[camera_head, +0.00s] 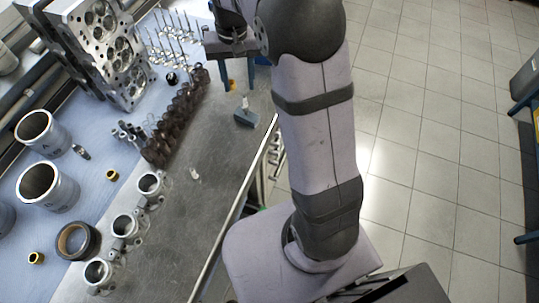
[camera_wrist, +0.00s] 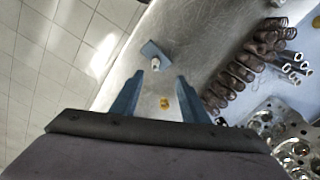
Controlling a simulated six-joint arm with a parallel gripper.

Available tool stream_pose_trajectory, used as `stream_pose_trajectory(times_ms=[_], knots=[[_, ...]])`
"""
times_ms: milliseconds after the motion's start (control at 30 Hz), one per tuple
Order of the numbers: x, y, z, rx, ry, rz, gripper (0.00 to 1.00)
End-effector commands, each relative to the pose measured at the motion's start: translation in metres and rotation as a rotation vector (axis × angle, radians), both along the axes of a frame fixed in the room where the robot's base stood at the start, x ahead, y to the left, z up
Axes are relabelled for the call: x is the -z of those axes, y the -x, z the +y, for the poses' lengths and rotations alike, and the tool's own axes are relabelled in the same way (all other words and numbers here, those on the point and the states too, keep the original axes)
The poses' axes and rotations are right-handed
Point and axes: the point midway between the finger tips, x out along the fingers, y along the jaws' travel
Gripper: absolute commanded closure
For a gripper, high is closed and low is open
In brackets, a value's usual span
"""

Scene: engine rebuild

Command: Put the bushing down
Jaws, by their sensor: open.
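My gripper (camera_wrist: 159,76) is open, its two blue fingers spread wide with nothing clamped between them. The bushing (camera_wrist: 164,103), a small brass-yellow ring, shows between the fingers in the wrist view, with a gap to each finger. It appears to lie on the grey metal bench top. In the head view my gripper (camera_head: 236,82) is at the top centre, with the yellow bushing (camera_head: 232,86) between its fingers. Exact fingertip height above the bench is hard to tell.
A small blue-grey block (camera_head: 246,119) with a pale piece stands nearby. Brown coil springs (camera_head: 176,115), valves (camera_head: 170,40) and a cylinder head (camera_head: 105,50) lie to the left. Other yellow rings (camera_head: 112,174) lie on the blue mat. The bench edge is on the right.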

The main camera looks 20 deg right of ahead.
Motion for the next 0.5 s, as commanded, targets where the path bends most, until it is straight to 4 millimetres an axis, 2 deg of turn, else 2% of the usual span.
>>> stream_pose_trajectory(times_ms=[33, 300, 500], knots=[[0.001, 0.019, 0.001, -0.026, 0.000, 0.001, 0.59], [0.025, 0.121, 0.004, -0.177, 0.001, 0.000, 0.59], [0.045, 0.181, 0.005, -0.261, 0.001, 0.000, 0.59]])
